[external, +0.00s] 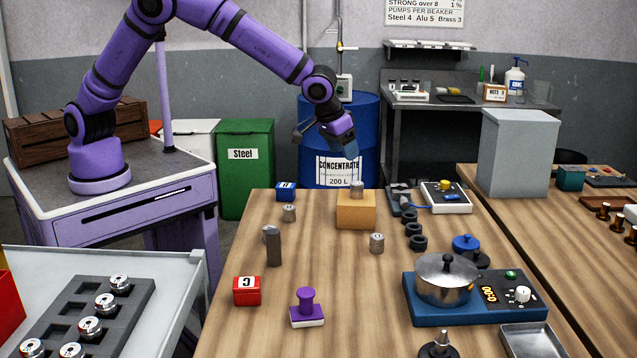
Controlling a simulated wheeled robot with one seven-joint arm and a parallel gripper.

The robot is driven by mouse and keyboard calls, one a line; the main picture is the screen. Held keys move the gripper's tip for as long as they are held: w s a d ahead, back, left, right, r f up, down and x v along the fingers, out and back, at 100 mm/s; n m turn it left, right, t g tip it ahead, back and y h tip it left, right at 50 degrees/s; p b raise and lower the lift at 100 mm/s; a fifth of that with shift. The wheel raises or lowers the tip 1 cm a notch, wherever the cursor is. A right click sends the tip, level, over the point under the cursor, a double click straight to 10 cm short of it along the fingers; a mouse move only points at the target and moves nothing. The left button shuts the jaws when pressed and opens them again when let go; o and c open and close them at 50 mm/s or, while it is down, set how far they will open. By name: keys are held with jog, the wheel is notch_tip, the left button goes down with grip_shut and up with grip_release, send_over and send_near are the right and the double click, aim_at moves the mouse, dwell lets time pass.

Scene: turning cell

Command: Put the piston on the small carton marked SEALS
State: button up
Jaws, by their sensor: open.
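Several short grey metal cylinders that look like pistons are in view. One (357,188) stands on top of a plain tan box (355,213) at the back middle of the table. Others stand on the wood, one (289,212) to the left of the box and one (376,243) in front of it. No label reading SEALS can be made out on the tan box. A small carton (494,92) on the back bench has a label too small to read surely. My gripper (351,152) is open and empty, pointing down above the cylinder on the tan box, apart from it.
A small blue box (286,191), a red box (246,291), a dark cylinder (274,247) and a purple-handled stamp (307,308) stand on the left half. A pot (446,280) on a blue hotplate, black rings (413,229) and a scale (446,198) occupy the right.

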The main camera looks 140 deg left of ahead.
jog(key=s+d+r+m+t+h, duration=0.15)
jog(key=s+d+r, duration=0.25)
jog(key=d+r, duration=0.4)
jog(key=s+d+r+m+h, duration=0.1)
jog(key=s+d+r+m, duration=0.2)
jog(key=s+d+r, duration=0.45)
jog(key=s+d+r+m+t+h, duration=0.15)
jog(key=d+r, duration=0.35)
jog(key=d, duration=0.5)
jog(key=s+d+m, duration=0.3)
jog(key=s+d, duration=0.2)
jog(key=s, duration=0.3)
jog(key=s+d+r+m, duration=0.1)
jog(key=s+d+m, duration=0.2)
jog(key=s+d, duration=0.3)
jog(key=s+d+m+t, duration=0.1)
jog(key=s+d+m, duration=0.2)
jog(key=s, duration=0.9)
jog(key=d, duration=0.3)
jog(key=shift+d+r, duration=0.25)
